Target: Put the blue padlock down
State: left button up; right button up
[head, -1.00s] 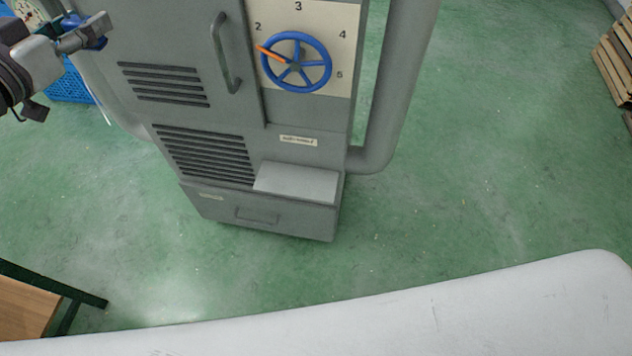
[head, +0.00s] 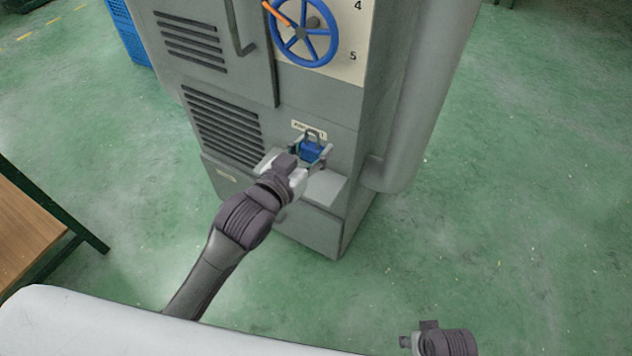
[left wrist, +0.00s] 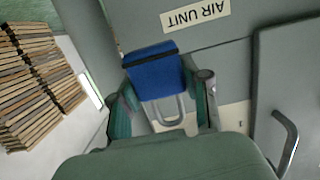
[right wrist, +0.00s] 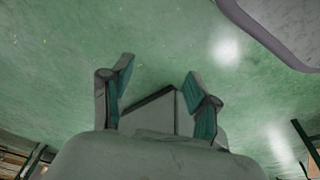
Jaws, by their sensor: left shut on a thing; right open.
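My left gripper (head: 309,162) is shut on the blue padlock (head: 311,148). It holds the padlock with the shackle up, in front of the grey cabinet and by its small ledge (head: 327,187). In the left wrist view the padlock (left wrist: 155,72) sits between the two fingers, its grey shackle pointing down in that picture. I cannot tell whether the padlock touches the ledge. My right gripper shows open and empty in the right wrist view (right wrist: 158,90), over green floor.
The grey cabinet (head: 225,170) carries a blue handwheel (head: 303,42) above the ledge, a door handle and vents. A thick grey pipe (head: 425,95) runs along its right side. A wooden table (head: 28,222) stands at left. Green floor at right is clear.

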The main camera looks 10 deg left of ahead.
pick_arm(q)
jog(key=shift+s+d+f, duration=0.25)
jog(key=shift+d+f, duration=0.3)
jog(key=shift+d, duration=0.1)
jog(key=shift+f, duration=0.25)
jog(key=w+a+f+b, duration=0.1)
jog(key=w+a+f, duration=0.1)
jog(key=a, duration=0.1)
jog(key=w+a+f+b, duration=0.1)
jog(key=w+a+f, duration=0.1)
jog(key=w, duration=0.1)
jog(key=w+a+f+b, duration=0.1)
jog(key=w+a+f, duration=0.1)
jog(key=a, duration=0.1)
jog(key=shift+w+a+f, duration=0.15)
jog(key=shift+a+f, duration=0.15)
jog(key=shift+f, duration=0.05)
jog(key=shift+f+b, duration=0.25)
jog(key=shift+b, duration=0.05)
jog(key=shift+f+b, duration=0.6)
jog(key=shift+f, duration=1.15)
pick_arm(e)
jog(key=w+d+v, duration=0.1)
jog(key=v, duration=1.1)
jog(key=shift+w+r+t, duration=0.35)
jog(key=shift+r+t, duration=0.05)
jog(key=shift+r, duration=0.05)
pick_arm(q)
jog(key=shift+f, duration=0.1)
